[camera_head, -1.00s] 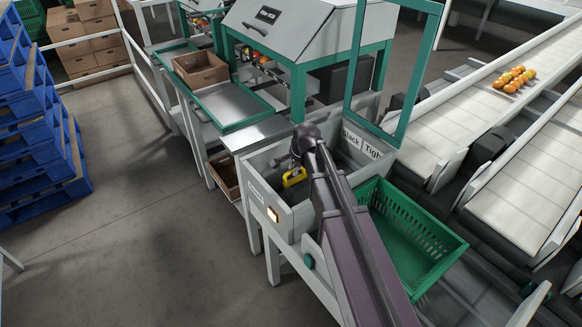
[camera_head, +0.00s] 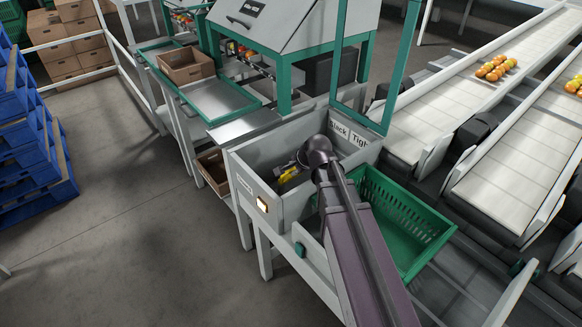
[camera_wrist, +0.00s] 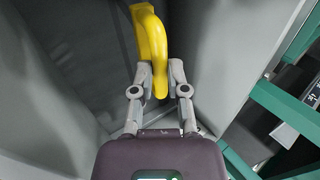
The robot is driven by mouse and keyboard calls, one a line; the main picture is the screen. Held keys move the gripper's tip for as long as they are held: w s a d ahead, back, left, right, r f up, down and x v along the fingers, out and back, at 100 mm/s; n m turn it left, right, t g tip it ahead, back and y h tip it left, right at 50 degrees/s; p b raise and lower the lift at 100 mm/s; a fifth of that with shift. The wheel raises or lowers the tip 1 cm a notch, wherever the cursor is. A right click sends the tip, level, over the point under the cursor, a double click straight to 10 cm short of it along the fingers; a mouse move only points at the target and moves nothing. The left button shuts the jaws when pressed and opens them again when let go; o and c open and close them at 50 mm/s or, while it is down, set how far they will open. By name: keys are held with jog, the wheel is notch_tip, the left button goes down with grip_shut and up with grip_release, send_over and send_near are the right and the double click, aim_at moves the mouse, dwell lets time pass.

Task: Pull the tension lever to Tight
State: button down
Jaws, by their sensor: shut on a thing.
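The yellow tension lever handle (camera_wrist: 151,45) shows in the wrist view, with its lower end between my fingers. My gripper (camera_wrist: 158,85) is shut on it. In the head view the lever (camera_head: 288,173) is a small yellow piece inside the grey open-topped box (camera_head: 252,170), left of my wrist, which hides part of it. My gripper's fingers are mostly hidden there. The labels Slack (camera_head: 339,129) and Tight (camera_head: 361,142) are on the box's back wall, Slack on the left and Tight on the right. The lever's base is hidden.
A green crate (camera_head: 432,232) stands right of the box, close to my arm. A green upright frame (camera_head: 398,65) rises behind the box. Open floor lies left.

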jog(key=shift+s+d+f, duration=0.2)
jog(key=shift+s+d, duration=0.1)
jog(key=shift+s, duration=0.25)
jog(key=c, duration=0.7)
grip_release()
jog(key=shift+o, duration=0.2)
jog(key=shift+w, duration=0.2)
